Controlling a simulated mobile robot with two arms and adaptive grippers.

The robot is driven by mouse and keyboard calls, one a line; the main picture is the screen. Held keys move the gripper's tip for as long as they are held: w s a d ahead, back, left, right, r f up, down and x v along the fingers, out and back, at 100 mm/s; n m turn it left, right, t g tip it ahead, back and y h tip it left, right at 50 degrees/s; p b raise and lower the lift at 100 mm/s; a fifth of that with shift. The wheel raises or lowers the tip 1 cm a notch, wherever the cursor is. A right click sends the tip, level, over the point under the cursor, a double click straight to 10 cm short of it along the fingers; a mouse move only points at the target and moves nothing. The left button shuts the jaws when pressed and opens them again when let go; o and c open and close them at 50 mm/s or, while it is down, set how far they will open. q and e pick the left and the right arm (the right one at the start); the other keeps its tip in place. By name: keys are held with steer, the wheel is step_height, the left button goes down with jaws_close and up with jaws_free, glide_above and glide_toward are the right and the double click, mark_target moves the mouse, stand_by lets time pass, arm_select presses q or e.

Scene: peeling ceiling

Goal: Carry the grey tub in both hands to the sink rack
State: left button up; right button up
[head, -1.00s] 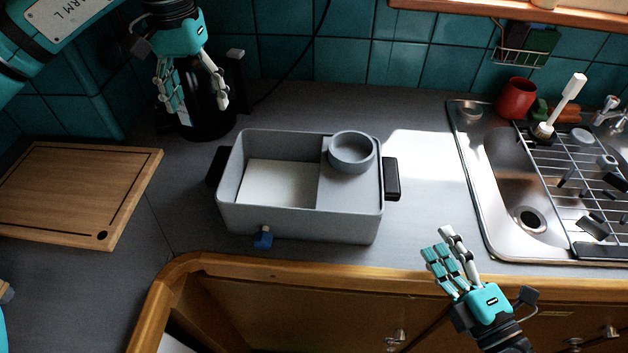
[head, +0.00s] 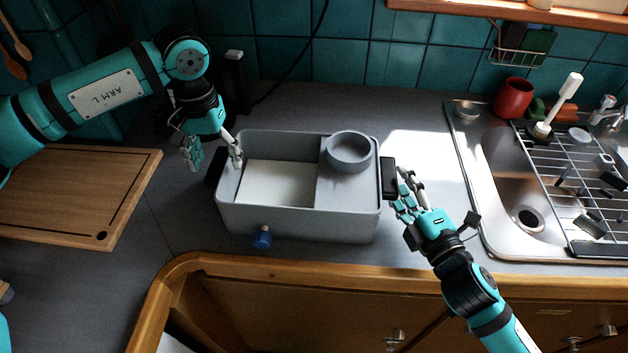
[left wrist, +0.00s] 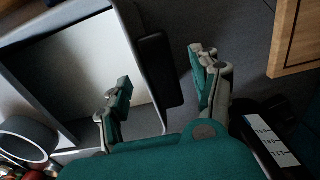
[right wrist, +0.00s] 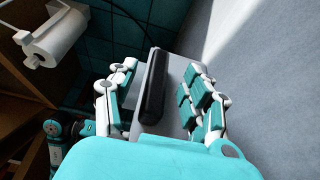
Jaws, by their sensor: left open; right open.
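The grey tub (head: 300,222) stands on the counter in the head view, with a black handle at each end. My left gripper (head: 215,160) is open at the tub's left end. In the left wrist view its fingers (left wrist: 165,100) are spread to either side of the left handle (left wrist: 158,70). My right gripper (head: 402,194) is open at the right handle (head: 389,177). In the right wrist view its fingers (right wrist: 158,100) stand on either side of that handle (right wrist: 153,88). The sink rack (head: 575,180) is a wire grid over the sink at the right.
Inside the tub are a round grey bowl (head: 349,152) and a white panel (head: 275,182). A blue tap (head: 262,238) sticks out of its front. A wooden board (head: 75,195) lies left. A red mug (head: 513,98) and a white brush (head: 560,105) stand by the sink. Bare counter (head: 430,150) separates tub and sink.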

mark_target(218, 165)
arm_select(q)
steer(key=shift+f, duration=1.65)
arm_select(e)
steer(key=shift+x, duration=1.7)
arm_select(q)
steer(key=shift+c, duration=0.5)
arm_select(e)
steer(key=shift+c, duration=0.4)
arm_select(q)
steer(key=c, duration=0.9)
arm_select(e)
steer(key=c, duration=0.9)
arm_select(q)
jaws_close()
arm_select(e)
jaws_close()
